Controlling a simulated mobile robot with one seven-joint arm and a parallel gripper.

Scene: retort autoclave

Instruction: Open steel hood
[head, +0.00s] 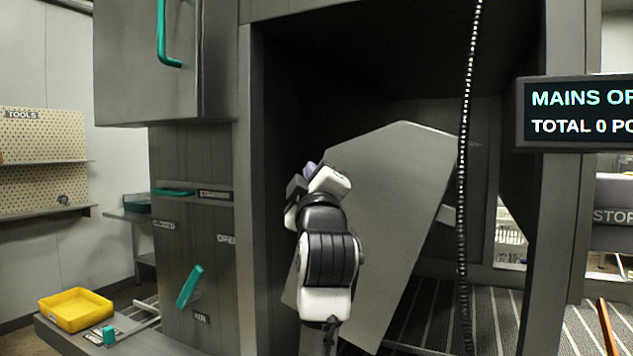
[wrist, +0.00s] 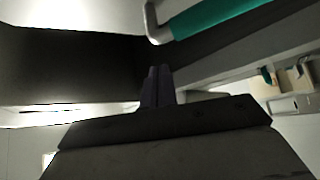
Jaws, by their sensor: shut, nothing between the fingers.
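A large flat grey metal panel (head: 395,180), which looks like the steel hood, stands tilted inside the dark frame in the head view. My gripper (head: 309,168) is in front of its upper left part, and my arm covers much of its left side. In the wrist view my gripper's dark fingers (wrist: 156,86) are together and empty. A teal bar handle (wrist: 215,18) on a pale bracket lies above and right of them, apart from them. I cannot tell which part carries this handle.
A grey cabinet (head: 130,75) with a teal handle (head: 164,40) juts out at upper left. A beaded chain (head: 463,160) hangs right of the panel. A display (head: 580,113) stands at right. A teal lever (head: 189,287) and yellow tray (head: 75,308) are at lower left.

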